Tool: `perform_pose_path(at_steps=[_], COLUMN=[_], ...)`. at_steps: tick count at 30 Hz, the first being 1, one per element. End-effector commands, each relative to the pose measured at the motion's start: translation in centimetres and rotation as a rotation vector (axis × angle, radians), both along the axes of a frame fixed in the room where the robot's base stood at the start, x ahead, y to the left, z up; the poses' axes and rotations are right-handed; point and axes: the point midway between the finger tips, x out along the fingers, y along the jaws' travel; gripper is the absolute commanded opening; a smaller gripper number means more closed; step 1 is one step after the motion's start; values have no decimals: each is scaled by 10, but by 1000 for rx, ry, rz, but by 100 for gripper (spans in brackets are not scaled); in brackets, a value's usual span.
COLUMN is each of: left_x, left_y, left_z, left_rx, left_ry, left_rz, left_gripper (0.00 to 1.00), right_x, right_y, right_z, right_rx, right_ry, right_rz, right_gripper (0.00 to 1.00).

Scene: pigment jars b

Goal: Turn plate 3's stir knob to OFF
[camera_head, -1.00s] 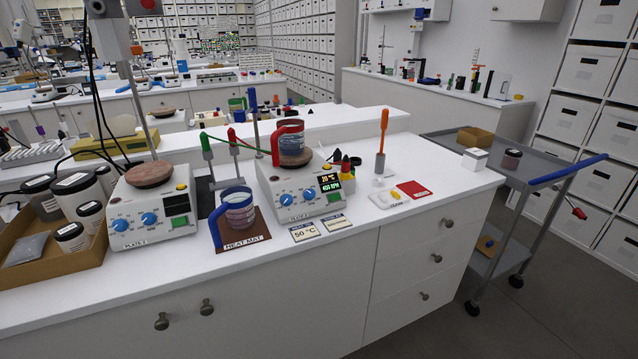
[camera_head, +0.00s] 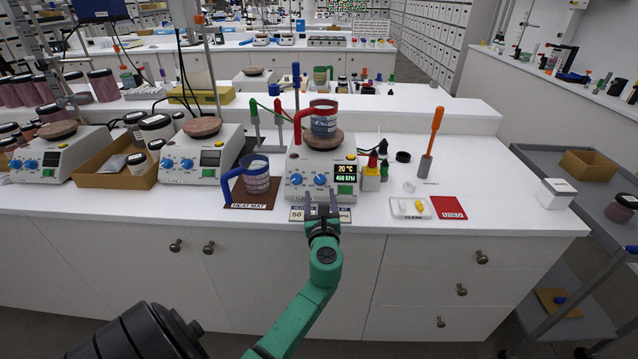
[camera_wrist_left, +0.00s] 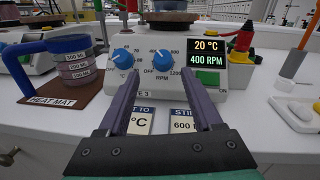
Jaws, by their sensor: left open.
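Plate 3 (camera_head: 345,189) is a white hotplate on the bench, with a screen (camera_wrist_left: 207,51) reading 20 °C and 400 RPM. It has two blue knobs on its front. The stir knob (camera_wrist_left: 163,60) is the right one, above the RPM label; it also shows in the head view (camera_head: 320,180). The heat knob (camera_wrist_left: 122,58) is to its left. My left gripper (camera_head: 320,201) is open and empty in front of the plate. In the wrist view its fingers (camera_wrist_left: 160,82) point at the stir knob, one on each side, apparently short of it. My right gripper is out of view.
A red-handled jar (camera_head: 323,122) stands on plate 3's top. A blue-handled jar (camera_head: 256,178) stands on the heat mat (camera_head: 238,203) at left. Label cards (camera_wrist_left: 183,122) lie below the fingers. A yellow bottle (camera_head: 371,178) is close at right.

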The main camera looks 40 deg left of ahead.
Motion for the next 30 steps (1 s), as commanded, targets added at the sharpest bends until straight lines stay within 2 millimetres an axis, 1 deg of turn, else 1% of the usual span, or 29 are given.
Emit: perform_pose_path(at_steps=[1,3,6,10,16,17,18,20,21,22,30], left_x=[11,22,35,41,42,42,42,42,42,42,42], left_y=[9,20,32,38,38,38,38,38,38,38,37], left_z=[2,2,0,-1,-1,-1,-1,-1,-1,-1,-1], left_rx=[3,1,1,-1,-2,-2,-2,-2,-2,-1,-10], left_ry=[-1,-1,-1,0,-1,-1,-1,-1,-1,0,-6], left_rz=[1,1,-1,-1,-1,-1,-1,-1,-2,-2,7], left_gripper=[67,67,67,67,67,63,48,25,9,0,0], right_x=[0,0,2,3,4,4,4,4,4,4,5], right_y=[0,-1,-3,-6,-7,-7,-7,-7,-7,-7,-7], right_z=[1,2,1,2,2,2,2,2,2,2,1], right_rx=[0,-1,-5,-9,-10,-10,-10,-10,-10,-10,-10], right_ry=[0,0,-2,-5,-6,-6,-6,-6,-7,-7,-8], right_rz=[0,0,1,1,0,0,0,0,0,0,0], right_gripper=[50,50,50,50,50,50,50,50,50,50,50])
